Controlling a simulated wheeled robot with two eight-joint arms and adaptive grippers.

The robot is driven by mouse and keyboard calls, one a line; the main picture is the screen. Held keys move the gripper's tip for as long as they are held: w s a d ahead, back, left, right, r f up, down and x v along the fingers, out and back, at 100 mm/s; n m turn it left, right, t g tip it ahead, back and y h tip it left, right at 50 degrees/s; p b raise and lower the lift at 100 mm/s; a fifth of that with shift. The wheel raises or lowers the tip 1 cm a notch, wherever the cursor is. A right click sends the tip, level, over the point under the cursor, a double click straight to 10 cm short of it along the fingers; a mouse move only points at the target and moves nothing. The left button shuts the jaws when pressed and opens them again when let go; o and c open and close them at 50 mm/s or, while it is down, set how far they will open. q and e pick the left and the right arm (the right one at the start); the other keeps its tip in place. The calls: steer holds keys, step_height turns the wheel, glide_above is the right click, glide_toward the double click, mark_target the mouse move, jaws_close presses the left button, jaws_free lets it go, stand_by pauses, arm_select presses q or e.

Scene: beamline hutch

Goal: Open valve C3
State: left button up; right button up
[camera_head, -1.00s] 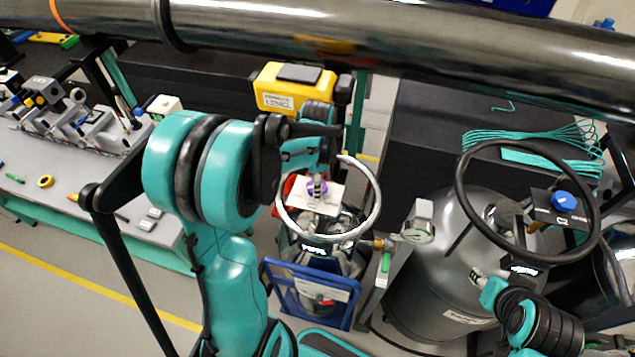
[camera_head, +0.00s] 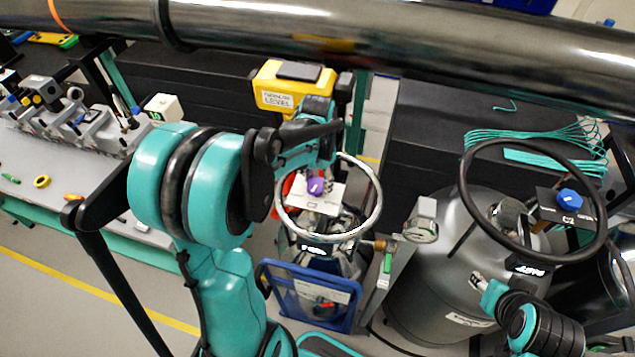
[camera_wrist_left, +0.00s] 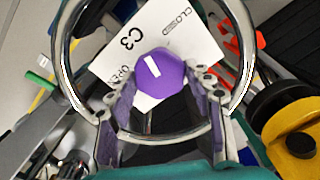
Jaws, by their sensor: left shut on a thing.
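The valve C3 knob is purple with a white mark. In the head view the purple knob (camera_head: 316,186) sits on a white plate (camera_head: 325,203) inside a metal ring. My left gripper (camera_wrist_left: 162,88) is shut on the knob, one finger on either side. In the head view my left gripper (camera_head: 317,168) comes down from above it. My right gripper (camera_head: 479,282) is at the lower right by a large grey tank; its jaws are too small to tell.
The metal ring (camera_head: 375,208) encircles the knob closely. A blue knob marked C2 (camera_head: 570,198) and a black ring (camera_head: 463,205) stand on the grey tank (camera_head: 430,290). A thick pipe (camera_head: 300,30) crosses above. A yellow box (camera_head: 285,90) stands behind the valve.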

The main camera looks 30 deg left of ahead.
arm_select(q)
steer(key=n, duration=0.3)
steer(key=shift+n+b, duration=0.35)
steer(key=shift+n, duration=0.05)
steer(key=n, duration=0.3)
steer(key=shift+n, duration=0.3)
steer(key=n+b, duration=0.1)
steer(key=n, duration=0.2)
steer(key=shift+n, duration=1.9)
steer(key=o, duration=1.2)
steer(key=shift+c, duration=0.2)
